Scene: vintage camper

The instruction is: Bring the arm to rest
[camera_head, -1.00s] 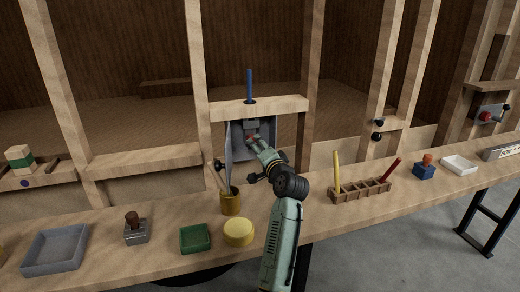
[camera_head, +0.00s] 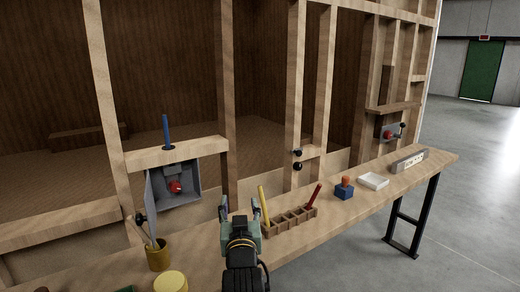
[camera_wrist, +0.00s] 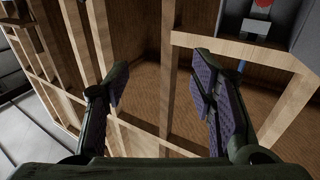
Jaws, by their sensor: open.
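My gripper (camera_head: 239,208) is in the lower middle of the head view, above the wooden counter (camera_head: 205,248) and just left of the wooden slotted rack (camera_head: 290,221). Its jaws are apart with nothing between them. In the wrist view my gripper (camera_wrist: 160,98) also shows two spread, padded fingers, with wooden framing and the dark panelled interior behind. The open grey box (camera_head: 184,183) with a red knob (camera_head: 175,187) is left of my gripper and apart from it. A part of this box with red shows at the top right of the wrist view.
The rack holds a yellow stick (camera_head: 263,203) and a red one (camera_head: 314,194). A yellow cup (camera_head: 158,257) and a round yellow lid (camera_head: 171,282) stand left. A blue stamp (camera_head: 344,189), white tray (camera_head: 374,181) and grey block (camera_head: 408,161) stand right. Upright wooden posts rise behind.

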